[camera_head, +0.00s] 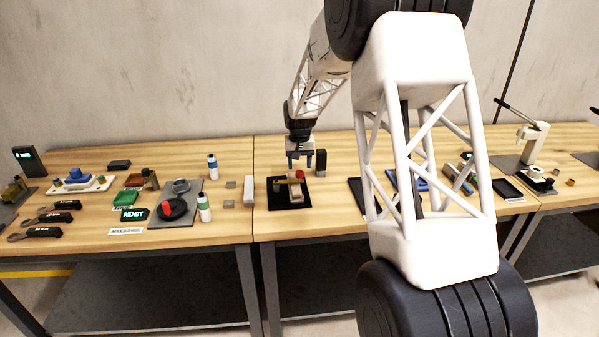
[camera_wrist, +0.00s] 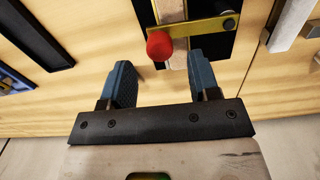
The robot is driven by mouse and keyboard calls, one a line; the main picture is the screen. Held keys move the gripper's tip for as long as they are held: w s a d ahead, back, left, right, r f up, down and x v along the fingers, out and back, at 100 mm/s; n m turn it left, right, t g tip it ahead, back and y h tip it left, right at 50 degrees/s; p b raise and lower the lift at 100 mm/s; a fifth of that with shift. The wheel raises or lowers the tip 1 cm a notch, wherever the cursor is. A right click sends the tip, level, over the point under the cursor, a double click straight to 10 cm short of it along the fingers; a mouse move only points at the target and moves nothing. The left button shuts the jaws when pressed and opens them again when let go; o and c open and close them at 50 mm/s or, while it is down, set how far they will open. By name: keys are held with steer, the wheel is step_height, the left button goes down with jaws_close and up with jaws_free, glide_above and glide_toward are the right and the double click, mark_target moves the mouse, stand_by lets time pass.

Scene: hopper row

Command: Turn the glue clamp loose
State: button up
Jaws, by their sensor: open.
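The glue clamp is a brass bar (camera_wrist: 205,27) with a red knob (camera_wrist: 159,45) at one end and a dark bolt at the other. It lies across a pale wood block (camera_wrist: 172,12) on a black mat; in the head view the brass bar (camera_head: 287,181) and the mat (camera_head: 277,204) are near the table's middle. My gripper (camera_head: 300,162) is above the clamp, pointing down. In the wrist view my gripper (camera_wrist: 161,66) is open, with blue fingers apart and nothing between them. The red knob appears just beyond the fingertips, between them; contact does not show.
A white block (camera_head: 249,189) stands left of the mat and a dark upright block (camera_head: 321,161) behind right. Further left are a READY sign (camera_head: 134,214), bottles (camera_head: 204,208) and several tools. My arm hides part of the right side. Bare wood shows in front.

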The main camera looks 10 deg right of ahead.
mark_target(299, 172)
steer(key=shift+f, duration=1.8)
jaws_close()
